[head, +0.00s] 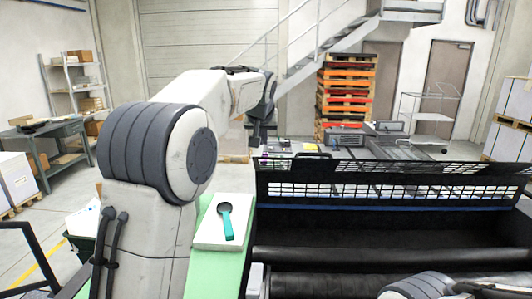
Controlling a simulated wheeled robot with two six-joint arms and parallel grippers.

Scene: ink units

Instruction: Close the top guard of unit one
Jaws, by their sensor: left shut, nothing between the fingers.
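The top guard (400,168) is a long black panel with rows of slots, on the ink unit at the right. It stands raised at the far side of the unit, so the dark opening and the rollers (370,256) in front of it are exposed. My left gripper (256,143) points down near the guard's left end, above and behind the green bench. It is shut and empty; I cannot tell whether it touches the guard. Part of my right arm shows at the bottom right, but its gripper is out of frame.
A white pad (208,236) with a teal-handled tool (227,222) lies on the green surface (213,264) left of the unit. Stacked orange and black pallets (345,95), stairs and a wire cart (428,115) stand farther back. Open floor shows at the left.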

